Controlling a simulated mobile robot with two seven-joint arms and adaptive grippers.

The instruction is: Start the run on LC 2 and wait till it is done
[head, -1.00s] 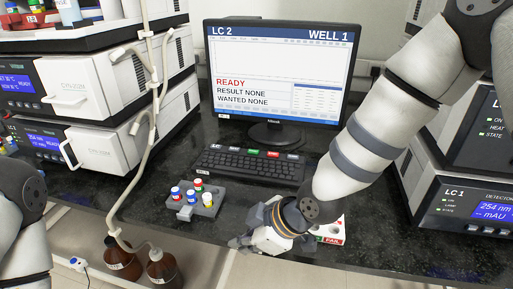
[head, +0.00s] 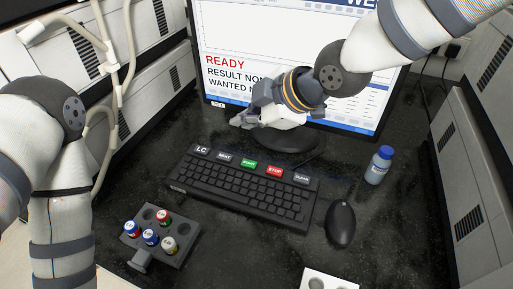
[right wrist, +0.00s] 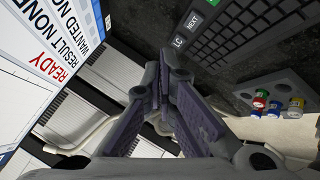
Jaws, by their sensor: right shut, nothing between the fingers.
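The monitor (head: 225,40) shows READY in red, RESULT NONE and a partly hidden WANTED line; its header is mostly cut off. The black keyboard (head: 240,190) lies before it. Along its back edge are the LC key (head: 202,149), NEXT key (head: 225,157), green START key (head: 249,163), red STOP key (head: 275,171) and CLEAR key (head: 302,178). My right gripper (head: 240,121) is shut and empty, in front of the screen's lower part and above the keyboard's back edge. In the right wrist view its fingers (right wrist: 166,62) point toward the keyboard's LC end. My left gripper is out of view.
A grey rack (head: 182,245) with several capped vials stands front left of the keyboard. A mouse (head: 341,223) and a blue-capped bottle (head: 379,165) are to the right. A white holder (head: 330,280) is at the front edge. Instrument stacks flank the bench.

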